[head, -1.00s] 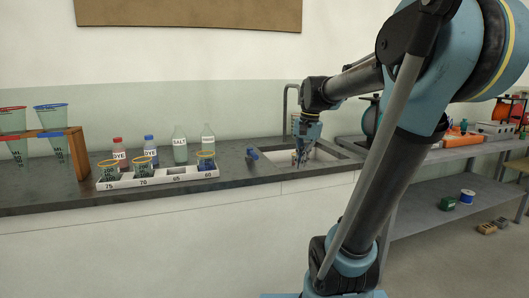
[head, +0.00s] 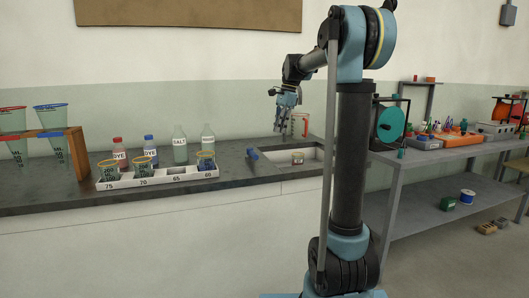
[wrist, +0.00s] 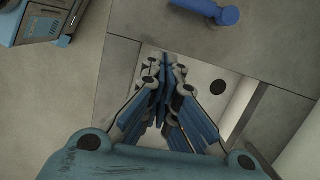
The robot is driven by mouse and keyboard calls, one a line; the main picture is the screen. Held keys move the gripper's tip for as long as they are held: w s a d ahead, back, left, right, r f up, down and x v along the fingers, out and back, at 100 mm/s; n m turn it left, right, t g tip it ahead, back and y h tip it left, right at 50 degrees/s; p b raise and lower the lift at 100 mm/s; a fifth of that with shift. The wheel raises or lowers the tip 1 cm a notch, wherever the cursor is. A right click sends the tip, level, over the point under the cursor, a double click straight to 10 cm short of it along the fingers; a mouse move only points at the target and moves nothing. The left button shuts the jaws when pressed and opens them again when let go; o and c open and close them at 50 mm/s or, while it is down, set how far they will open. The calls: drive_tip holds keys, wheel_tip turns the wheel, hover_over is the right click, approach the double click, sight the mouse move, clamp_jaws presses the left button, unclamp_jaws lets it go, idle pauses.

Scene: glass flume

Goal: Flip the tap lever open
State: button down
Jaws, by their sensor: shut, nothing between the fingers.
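A small blue lever-like piece (head: 252,154) sits on the counter at the left edge of the sink (head: 322,165); I take it for the tap lever. In the wrist view a blue rounded piece (wrist: 228,16) shows at the top, apart from my fingers, probably the same lever. My gripper (head: 279,126) is raised above the back of the sink, fingers pointing down, shut and empty, touching nothing that I can see. In the wrist view its fingers (wrist: 165,85) are over the sink. The tap's spout is not clearly visible behind my gripper.
A small cup (head: 297,158) stands in the sink. A white jug with a red mark (head: 300,126) is behind it. Left of the sink are bottles (head: 180,148) and a white tray (head: 160,180) with several cups. A grey bench (head: 440,155) stands to the right.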

sight(252, 154)
drive_tip(key=shift+w+a+r+m, duration=0.1)
drive_tip(key=shift+w+a+m, duration=0.15)
drive_tip(key=shift+w, duration=0.4)
drive_tip(key=shift+w+a+r+m, duration=0.15)
drive_tip(key=shift+w+a, duration=0.1)
drive_tip(key=shift+w, duration=0.4)
drive_tip(key=shift+f, duration=0.15)
drive_tip(key=x, duration=0.9)
drive_tip(key=shift+s+f, duration=0.15)
drive_tip(key=shift+f, duration=0.05)
drive_tip(key=shift+s+a+f, duration=0.2)
drive_tip(key=shift+a, duration=0.35)
drive_tip(key=shift+s+a+f, duration=0.15)
drive_tip(key=shift+a+f, duration=0.05)
drive_tip(key=shift+a, duration=0.35)
drive_tip(key=shift+s+a+f, duration=0.1)
drive_tip(key=shift+s+a, duration=0.05)
drive_tip(key=shift+a, duration=0.3)
drive_tip(key=shift+s+a+f, duration=0.1)
drive_tip(key=shift+a, duration=0.35)
drive_tip(key=shift+d, duration=0.15)
